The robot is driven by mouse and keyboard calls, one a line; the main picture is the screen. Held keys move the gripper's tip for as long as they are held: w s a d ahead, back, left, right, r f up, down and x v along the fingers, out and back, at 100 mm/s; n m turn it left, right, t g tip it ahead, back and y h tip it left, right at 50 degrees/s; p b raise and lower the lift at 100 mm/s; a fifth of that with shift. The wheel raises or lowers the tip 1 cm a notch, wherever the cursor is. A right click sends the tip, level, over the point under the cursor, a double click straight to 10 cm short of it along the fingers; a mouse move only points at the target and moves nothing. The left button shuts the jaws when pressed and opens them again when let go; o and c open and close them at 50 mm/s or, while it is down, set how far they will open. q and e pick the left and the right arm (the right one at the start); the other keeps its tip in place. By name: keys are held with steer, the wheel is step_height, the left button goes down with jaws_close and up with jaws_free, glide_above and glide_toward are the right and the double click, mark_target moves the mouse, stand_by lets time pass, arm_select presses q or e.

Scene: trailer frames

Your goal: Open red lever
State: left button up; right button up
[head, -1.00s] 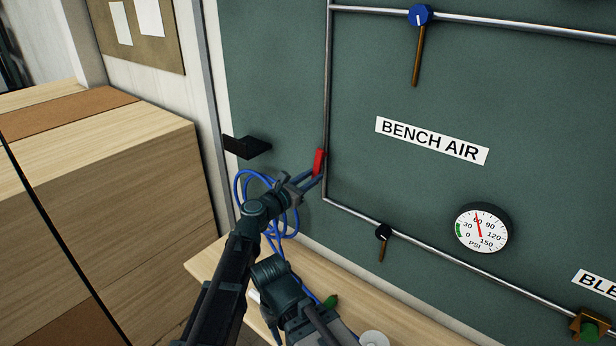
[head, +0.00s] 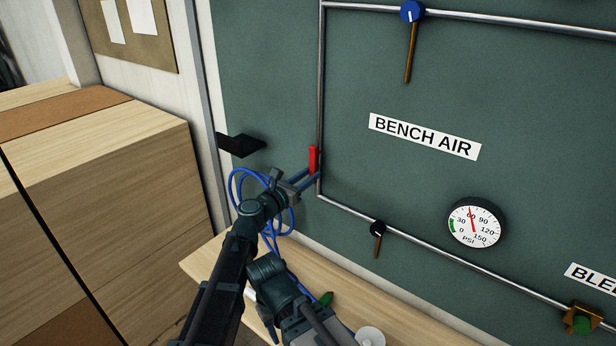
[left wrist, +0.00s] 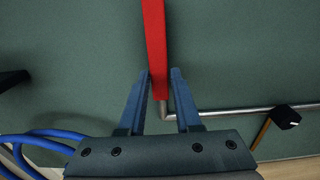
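The red lever (head: 313,160) is on the vertical pipe at the left of the green panel, close to upright in the head view. In the left wrist view the red lever (left wrist: 154,40) runs down from the top edge, and its lower end lies between my fingers. My left gripper (head: 311,181) is at the lever's lower part. In the left wrist view the two fingers of my left gripper (left wrist: 161,74) stand apart, with a visible gap on the right side of the lever. Contact on the left side is hard to tell.
A blue-knobbed valve (head: 411,45), a black-knobbed valve (head: 378,236) and a pressure gauge (head: 475,225) are on the panel. A black bracket (head: 240,145) and blue hose (head: 236,181) are near my left gripper. A wooden bench (head: 395,325) lies below; wooden boxes (head: 110,185) stand left.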

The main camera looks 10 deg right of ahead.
arm_select(q)
steer(key=o, duration=0.3)
steer(key=v, duration=1.4)
steer(key=shift+d, duration=0.1)
